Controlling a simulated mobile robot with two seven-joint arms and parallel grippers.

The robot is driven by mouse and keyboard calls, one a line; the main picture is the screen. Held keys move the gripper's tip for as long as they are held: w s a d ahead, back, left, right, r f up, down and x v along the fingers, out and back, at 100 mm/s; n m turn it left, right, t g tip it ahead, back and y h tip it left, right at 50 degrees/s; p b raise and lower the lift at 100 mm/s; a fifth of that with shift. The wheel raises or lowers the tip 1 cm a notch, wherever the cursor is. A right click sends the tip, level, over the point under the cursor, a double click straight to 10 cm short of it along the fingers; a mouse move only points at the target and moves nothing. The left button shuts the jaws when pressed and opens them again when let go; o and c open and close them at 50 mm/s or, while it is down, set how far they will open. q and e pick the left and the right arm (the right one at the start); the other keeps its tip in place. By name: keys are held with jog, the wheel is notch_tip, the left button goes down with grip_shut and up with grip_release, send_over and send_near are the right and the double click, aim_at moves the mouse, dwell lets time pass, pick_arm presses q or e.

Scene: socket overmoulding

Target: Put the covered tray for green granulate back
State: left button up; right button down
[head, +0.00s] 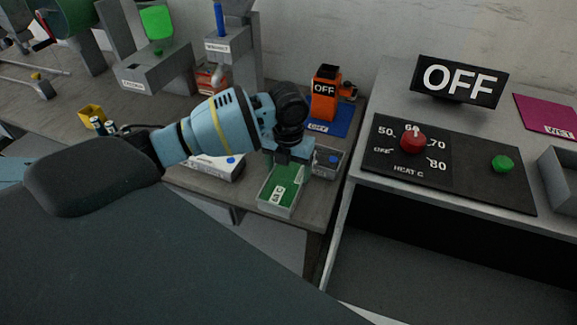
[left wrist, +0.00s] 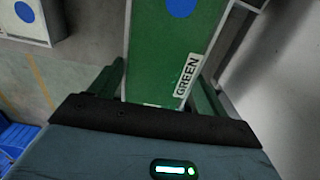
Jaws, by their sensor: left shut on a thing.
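The covered tray for green granulate (head: 279,202) has a green lid, pale walls and a white label at its near end. In the head view it is at the front right corner of the wooden bench. In the left wrist view the green lid (left wrist: 158,50) shows a GREEN label and a blue dot. My left gripper (head: 290,165) is shut on the tray, with a finger on each side of it in the left wrist view (left wrist: 160,92). I cannot tell whether the tray touches the bench. My right gripper is not in view.
A white-labelled tray with a blue dot (head: 222,170) is to the left, and a grey tray with a blue dot (head: 329,161) is close on the right. An orange OFF device (head: 325,95) stands behind on a blue mat (head: 335,125). The heater panel (head: 450,165) is at right, across a gap.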

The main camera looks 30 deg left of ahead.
aim_at(288, 173)
pick_arm(q)
jog(key=shift+f, duration=0.1)
jog(key=o, duration=1.5)
jog(key=shift+c, duration=0.2)
notch_tip(288, 173, up, 13)
jog(key=shift+p, duration=0.35)
